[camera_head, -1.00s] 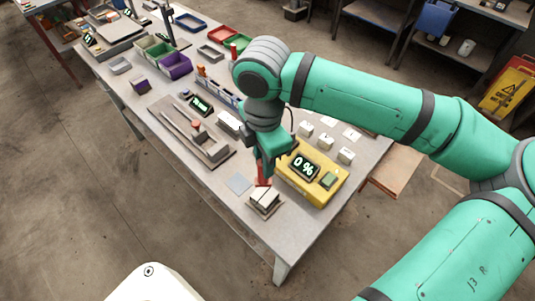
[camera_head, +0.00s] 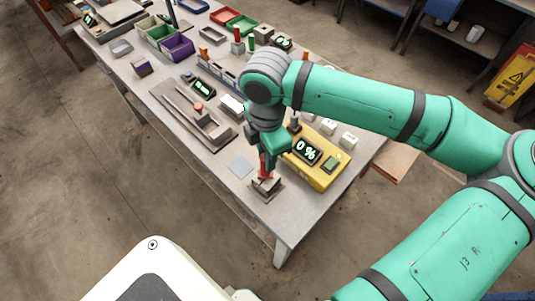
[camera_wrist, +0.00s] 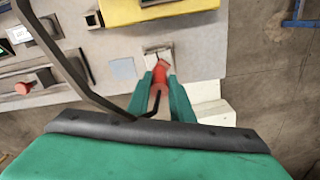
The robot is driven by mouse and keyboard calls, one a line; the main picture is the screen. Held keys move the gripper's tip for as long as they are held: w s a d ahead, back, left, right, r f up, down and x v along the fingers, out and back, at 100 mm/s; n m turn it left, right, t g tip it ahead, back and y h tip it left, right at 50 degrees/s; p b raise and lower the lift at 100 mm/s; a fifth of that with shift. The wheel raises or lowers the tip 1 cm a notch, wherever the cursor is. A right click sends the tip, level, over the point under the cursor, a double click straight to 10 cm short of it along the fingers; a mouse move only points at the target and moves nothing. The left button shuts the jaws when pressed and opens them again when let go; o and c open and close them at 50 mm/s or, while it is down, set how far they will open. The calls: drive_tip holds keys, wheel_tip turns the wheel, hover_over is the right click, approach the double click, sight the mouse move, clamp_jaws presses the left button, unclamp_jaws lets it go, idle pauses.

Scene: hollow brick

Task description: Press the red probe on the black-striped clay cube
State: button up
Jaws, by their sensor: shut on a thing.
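My gripper (camera_head: 268,155) is shut on the red probe (camera_head: 264,171), which points down. In the wrist view the red probe (camera_wrist: 162,70) sits between the green fingers (camera_wrist: 160,92). A pale cube with dark marks (camera_head: 266,185) rests on a small brown plate (camera_head: 272,197) near the table's front corner, directly below the probe tip. The cube's top (camera_wrist: 155,52) shows partly beyond the probe in the wrist view. I cannot tell whether the tip touches it. The yellow meter (camera_head: 318,173) behind and to the right reads 0 %.
Several pale cubes (camera_head: 348,139) stand behind the meter, partly hidden by my arm. A grey flat square (camera_head: 240,167) lies left of the cube. A tray with rails (camera_head: 190,120) and coloured bins (camera_head: 177,46) are farther left. The table's front corner (camera_head: 281,235) is clear.

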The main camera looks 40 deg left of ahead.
drive_tip(key=shift+w, duration=0.1)
idle(0.3)
drive_tip(key=shift+s+f, duration=0.15)
drive_tip(key=shift+s, duration=0.05)
drive_tip(key=shift+f, duration=0.5)
idle(1.3)
drive_tip(key=shift+w+r, duration=0.1)
drive_tip(key=shift+r, duration=3.45)
